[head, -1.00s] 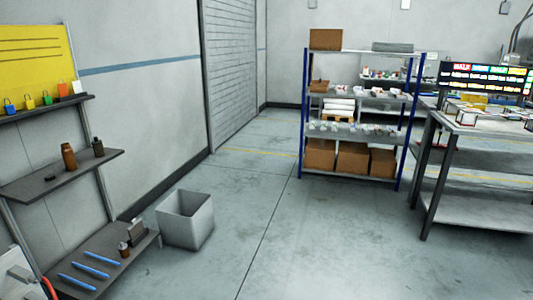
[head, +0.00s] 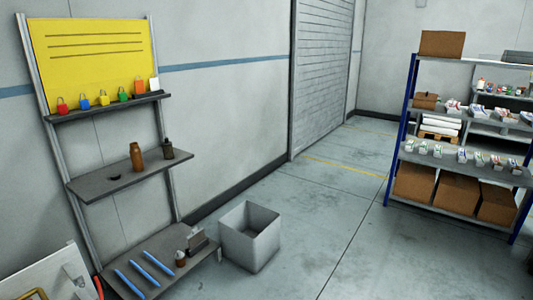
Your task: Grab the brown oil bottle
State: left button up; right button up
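A brown bottle (head: 137,157) stands upright on the middle shelf (head: 95,188) of a grey wall stand at the left. A smaller dark bottle (head: 168,148) stands to its right on the same shelf. A small dark flat item (head: 115,177) lies to its left. Neither of my grippers shows in the head view, and nothing touches the brown bottle.
Several coloured padlocks (head: 103,98) stand on the top ledge under a yellow board (head: 90,55). Blue sticks (head: 145,273) lie on the bottom shelf. A grey open bin (head: 249,237) stands on the floor beside it. The floor (head: 330,215) right of the bin is clear.

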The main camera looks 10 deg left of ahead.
aim_at(135, 152)
jog(key=i+u, duration=0.3)
jog(key=i, duration=0.2)
jog(key=i+u, duration=0.3)
jog(key=i, duration=0.2)
jog(key=i+l+u, duration=0.1)
jog(key=i+u, duration=0.35)
jog(key=i, duration=0.65)
